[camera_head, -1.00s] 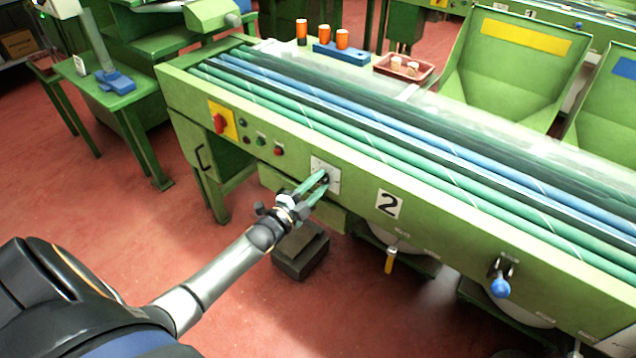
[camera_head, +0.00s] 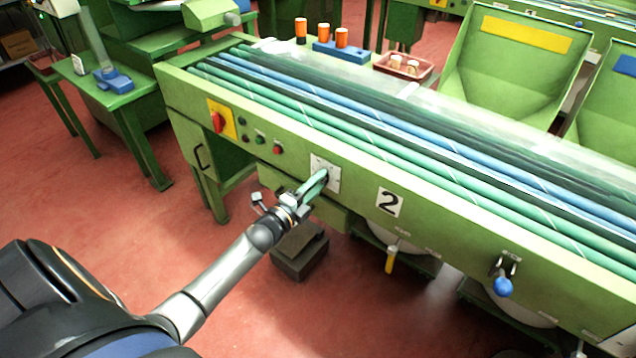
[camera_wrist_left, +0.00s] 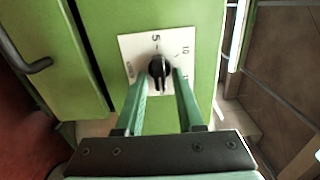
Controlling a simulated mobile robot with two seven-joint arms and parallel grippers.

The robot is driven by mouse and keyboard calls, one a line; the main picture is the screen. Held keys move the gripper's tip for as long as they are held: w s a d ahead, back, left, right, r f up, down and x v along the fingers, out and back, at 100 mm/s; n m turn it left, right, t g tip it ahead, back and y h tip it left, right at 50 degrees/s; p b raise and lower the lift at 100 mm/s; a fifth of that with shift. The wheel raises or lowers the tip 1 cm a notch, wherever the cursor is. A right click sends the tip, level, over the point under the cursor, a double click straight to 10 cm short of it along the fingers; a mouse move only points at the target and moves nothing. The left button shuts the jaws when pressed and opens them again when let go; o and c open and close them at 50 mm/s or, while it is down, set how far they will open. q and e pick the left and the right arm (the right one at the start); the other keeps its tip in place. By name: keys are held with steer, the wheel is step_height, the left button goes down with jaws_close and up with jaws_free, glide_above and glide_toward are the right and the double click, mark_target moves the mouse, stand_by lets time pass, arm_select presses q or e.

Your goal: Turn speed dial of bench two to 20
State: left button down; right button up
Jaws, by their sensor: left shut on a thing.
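The speed dial is a black knob (camera_wrist_left: 159,68) on a white square plate (camera_wrist_left: 130,46) with printed numbers; 5 and 10 are readable, other marks are blurred. The plate also shows on the front panel of bench two in the head view (camera_head: 333,170), left of the "2" sign (camera_head: 390,202). My left gripper (camera_head: 322,177) reaches the plate, its green fingers shut on the knob, one on each side in the wrist view (camera_wrist_left: 160,82). I cannot tell exactly where the knob points. My right gripper is not in view.
A red switch on a yellow plate (camera_head: 221,119) and small buttons (camera_head: 261,140) sit left of the dial. A door handle (camera_head: 199,157) is further left. A blue-knobbed lever (camera_head: 502,287) is at the right. A dark block (camera_head: 300,252) lies on the floor below my gripper.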

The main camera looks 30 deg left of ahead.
arm_select(q)
steer(key=c, duration=0.8)
jaws_free()
steer(key=shift+c, duration=0.2)
steer(key=shift+s, duration=0.1)
steer(key=s+a, duration=0.1)
steer(key=s, duration=1.1)
steer(key=shift+s+p, duration=0.2)
steer(key=shift+p, duration=0.15)
